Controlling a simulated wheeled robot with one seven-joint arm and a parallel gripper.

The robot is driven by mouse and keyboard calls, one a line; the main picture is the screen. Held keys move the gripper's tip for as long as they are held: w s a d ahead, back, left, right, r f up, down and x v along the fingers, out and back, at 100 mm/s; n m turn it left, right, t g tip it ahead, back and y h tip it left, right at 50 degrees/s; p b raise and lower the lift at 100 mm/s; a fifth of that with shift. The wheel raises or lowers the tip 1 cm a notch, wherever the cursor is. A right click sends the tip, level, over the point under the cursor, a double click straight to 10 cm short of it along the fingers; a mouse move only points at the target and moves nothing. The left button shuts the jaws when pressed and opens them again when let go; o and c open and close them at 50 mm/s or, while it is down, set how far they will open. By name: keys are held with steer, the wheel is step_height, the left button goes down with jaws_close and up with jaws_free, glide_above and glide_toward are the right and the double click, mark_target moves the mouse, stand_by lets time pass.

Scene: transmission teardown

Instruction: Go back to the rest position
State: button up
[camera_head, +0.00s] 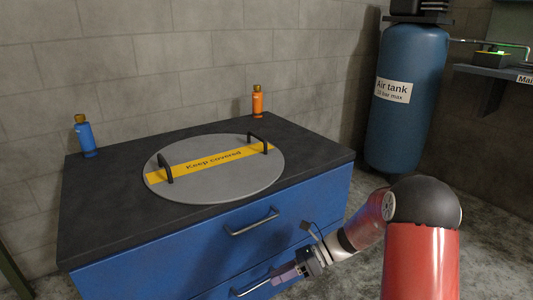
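My gripper (280,275) is at the end of my red and black arm, low in front of the blue cabinet (150,274). It points left, close to the right end of the lower drawer handle (252,289). I cannot tell whether it touches the handle, or whether its fingers are open or shut. No held object can be made out.
A round grey lid (225,186) marked "Keep covered" lies on the dark cabinet top (110,220). A blue bottle (85,137) and an orange bottle (257,102) stand near the back edge. An air tank (408,115) stands right, near a wall shelf (495,72).

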steer(key=s+d+r+n+t+h+p, duration=0.2)
steer(key=s+d+r+n+t+h, duration=0.1)
steer(key=s+r+n, duration=0.4)
steer(key=s+d+r+n+t+h+p, duration=0.2)
steer(key=s+d+r+n+h, duration=0.2)
steer(key=s+r+n, duration=0.3)
steer(key=s+d+r+n+t+h+p, duration=0.2)
steer(key=s+d+r+n+t+h, duration=0.1)
steer(key=s+r+n, duration=0.4)
step_height(320, 180, up, 4)
steer(key=d+n+h, duration=0.1)
steer(key=h, duration=0.1)
steer(key=shift+s+d+f+t+h+p, duration=0.15)
steer(key=shift+d+t+h+p, duration=0.15)
steer(key=shift+h+p, duration=0.1)
steer(key=shift+a, duration=0.1)
